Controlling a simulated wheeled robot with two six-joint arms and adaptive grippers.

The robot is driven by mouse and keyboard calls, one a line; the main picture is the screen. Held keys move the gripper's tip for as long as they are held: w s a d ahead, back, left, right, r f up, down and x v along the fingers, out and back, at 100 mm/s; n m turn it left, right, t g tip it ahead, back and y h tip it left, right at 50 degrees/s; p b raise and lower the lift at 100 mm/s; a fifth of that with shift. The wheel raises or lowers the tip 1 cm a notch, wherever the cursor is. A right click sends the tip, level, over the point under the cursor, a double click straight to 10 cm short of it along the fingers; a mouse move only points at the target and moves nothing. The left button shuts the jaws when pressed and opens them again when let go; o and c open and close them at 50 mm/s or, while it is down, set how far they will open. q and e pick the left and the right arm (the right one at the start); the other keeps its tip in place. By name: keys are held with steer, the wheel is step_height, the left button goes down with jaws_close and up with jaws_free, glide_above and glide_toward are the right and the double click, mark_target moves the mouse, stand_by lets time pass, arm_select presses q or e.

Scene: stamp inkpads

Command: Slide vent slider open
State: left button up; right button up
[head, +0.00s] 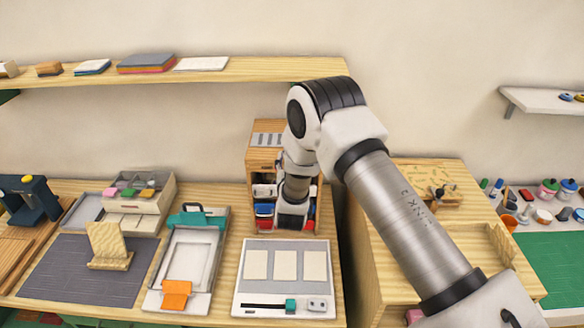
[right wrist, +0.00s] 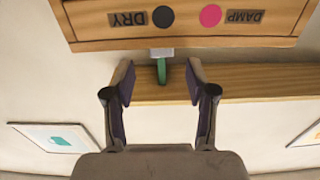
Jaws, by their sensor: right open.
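A wooden cabinet (head: 262,158) stands at the back centre of the bench, with grey slats (head: 267,139) on it. In the right wrist view, a wooden panel (right wrist: 185,33) shows upside-down DRY and DAMP labels beside a dark dot and a pink dot. A pale grey tab (right wrist: 161,53) with a green end (right wrist: 161,70) sticks out from its edge; I cannot tell for certain that this is the vent slider. My right gripper (right wrist: 159,76) is open, its fingers on either side of the green end with gaps visible. In the head view my right arm hides part of the cabinet. My left gripper is not in view.
Coloured inkpads (head: 264,210) sit inside the cabinet. A white board with cream cards (head: 240,298) lies in front of it. A wooden shelf (head: 270,70) runs above, and a wooden stand (head: 395,245) is at the right.

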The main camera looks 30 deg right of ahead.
steer(key=v, duration=0.5)
steer(key=shift+s, duration=0.2)
steer(key=s+a+f+n+g+y+b, duration=0.1)
steer(key=s+f+g+y+b, duration=0.1)
steer(key=s+f, duration=0.3)
steer(key=s+a+f+n+g+y+b, duration=0.1)
steer(key=s+f, duration=0.4)
steer(key=f, duration=0.7)
steer(key=s+a+f+n+g+y+b, duration=0.2)
steer(key=s+a+f+g+y, duration=0.1)
steer(key=s+f, duration=0.3)
steer(key=shift+s+a+f+g+y+b, duration=0.15)
steer(key=shift+f+g, duration=0.15)
steer(key=shift+f, duration=0.3)
steer(key=shift+w+a+f+g+y+b, duration=0.15)
steer(key=shift+f+g, duration=0.15)
steer(key=shift+f, duration=0.25)
steer(key=s+a+f+g+y+b, duration=0.1)
steer(key=s+f+g, duration=0.1)
steer(key=s, duration=0.5)
steer(key=s+a+f+n+g+y+b, duration=0.1)
steer(key=s+a+f+g, duration=0.1)
steer(key=s, duration=0.6)
steer(key=s+a+f+n+g+y+b, duration=0.1)
steer(key=s+f+g, duration=0.3)
steer(key=s, duration=0.4)
steer(key=shift+a+f, duration=0.15)
steer(key=shift+a, duration=0.15)
